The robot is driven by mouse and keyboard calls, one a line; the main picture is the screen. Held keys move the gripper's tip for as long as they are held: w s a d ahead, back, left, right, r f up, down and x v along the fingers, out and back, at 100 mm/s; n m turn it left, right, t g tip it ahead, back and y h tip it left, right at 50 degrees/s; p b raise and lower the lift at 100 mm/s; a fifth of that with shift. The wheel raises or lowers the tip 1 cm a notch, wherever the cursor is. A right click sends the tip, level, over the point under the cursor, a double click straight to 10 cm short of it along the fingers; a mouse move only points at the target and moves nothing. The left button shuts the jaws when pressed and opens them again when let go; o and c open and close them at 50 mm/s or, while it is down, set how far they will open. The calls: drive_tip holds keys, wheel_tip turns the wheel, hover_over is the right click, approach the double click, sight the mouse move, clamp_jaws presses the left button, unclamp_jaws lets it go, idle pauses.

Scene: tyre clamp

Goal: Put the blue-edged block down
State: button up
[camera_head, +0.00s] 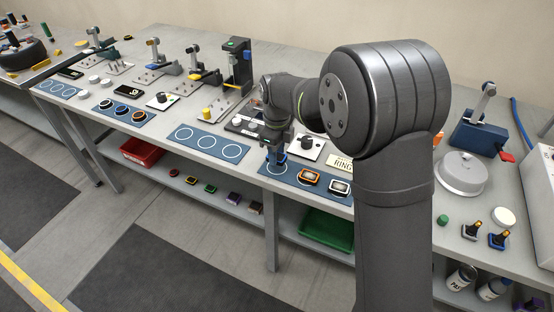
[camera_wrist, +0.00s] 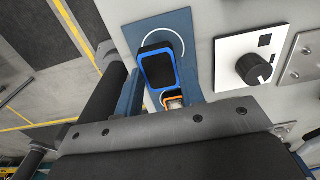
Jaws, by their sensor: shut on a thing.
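The blue-edged block (camera_wrist: 158,70) has a dark face and a bright blue rim. In the wrist view it shows just beyond my gripper, over a white ring on the blue mat (camera_wrist: 176,22). My gripper (camera_head: 277,160) is shut on the block, low over the left end of the mat (camera_head: 267,172) in the head view. There the block is largely hidden by the gripper. I cannot tell whether the block touches the mat. An orange-edged block (camera_head: 309,178) sits on the mat to the right, and shows partly in the wrist view (camera_wrist: 174,102).
A white-edged block (camera_head: 338,187) sits at the mat's right end. A white plate with a black knob (camera_head: 306,145) stands behind. An empty ringed mat (camera_head: 208,142) lies to the left. The table's front edge is close to the mat.

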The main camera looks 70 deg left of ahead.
drive_tip(key=shift+f, duration=1.7)
drive_tip(key=shift+f, duration=0.15)
drive_tip(key=o, duration=1)
wheel_tip(320, 180, up, 12)
drive_tip(key=shift+r, duration=0.15)
wheel_tip(320, 180, down, 12)
drive_tip(key=shift+r, duration=1.7)
